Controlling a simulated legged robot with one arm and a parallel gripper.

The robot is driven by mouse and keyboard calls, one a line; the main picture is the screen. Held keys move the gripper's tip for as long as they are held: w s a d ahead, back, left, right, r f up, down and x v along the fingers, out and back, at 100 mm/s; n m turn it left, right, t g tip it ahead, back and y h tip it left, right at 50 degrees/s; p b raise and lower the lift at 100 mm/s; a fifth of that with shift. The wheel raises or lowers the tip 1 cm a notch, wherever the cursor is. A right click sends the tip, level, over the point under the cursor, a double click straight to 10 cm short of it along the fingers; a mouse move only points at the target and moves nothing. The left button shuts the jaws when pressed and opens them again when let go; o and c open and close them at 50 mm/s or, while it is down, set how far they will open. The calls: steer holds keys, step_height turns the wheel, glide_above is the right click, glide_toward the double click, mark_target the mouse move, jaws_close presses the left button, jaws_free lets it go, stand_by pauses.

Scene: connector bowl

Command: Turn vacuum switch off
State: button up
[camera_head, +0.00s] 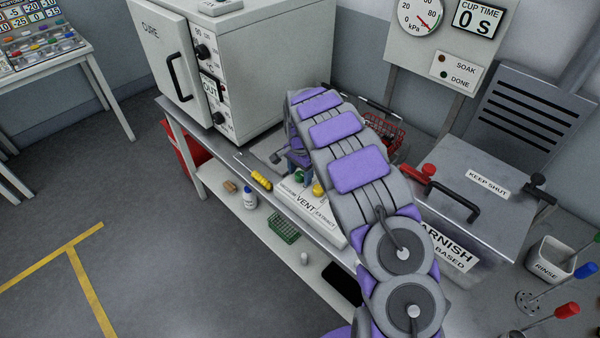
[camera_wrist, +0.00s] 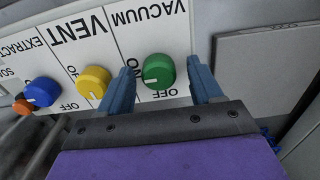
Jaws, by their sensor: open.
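The vacuum switch is a round green knob (camera_wrist: 158,70) under the word VACUUM on a white panel (camera_wrist: 130,38), which appears upside down in the wrist view. Its white mark points left, toward the ON label; OFF is printed below it. My gripper (camera_wrist: 161,66) is open, with one blue finger on each side of the green knob. I cannot tell whether either finger touches it. In the head view, the green knob (camera_head: 300,175) shows small beside my gripper, which my arm partly hides.
A yellow VENT knob (camera_wrist: 94,80) and a blue EXTRACT knob (camera_wrist: 43,91) sit left of the green one. In the head view, a cure oven (camera_head: 250,65) stands behind, a varnish tank (camera_head: 470,185) to the right, and a yellow-handled screwdriver (camera_head: 261,180) lies left of the panel.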

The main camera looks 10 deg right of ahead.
steer(key=c, duration=1.1)
steer(key=shift+o, duration=0.2)
steer(key=shift+r+p, duration=0.1)
steer(key=shift+p, duration=0.2)
steer(key=n+p, duration=0.2)
steer(key=n, duration=0.1)
steer(key=shift+r, duration=0.1)
steer(key=n+p, duration=0.4)
steer(key=n, duration=0.1)
steer(key=shift+p, duration=0.3)
steer(key=n+p, duration=0.3)
steer(key=n, duration=0.2)
steer(key=shift+n, duration=0.4)
steer(key=shift+n+p, duration=1.05)
steer(key=shift+n, duration=0.95)
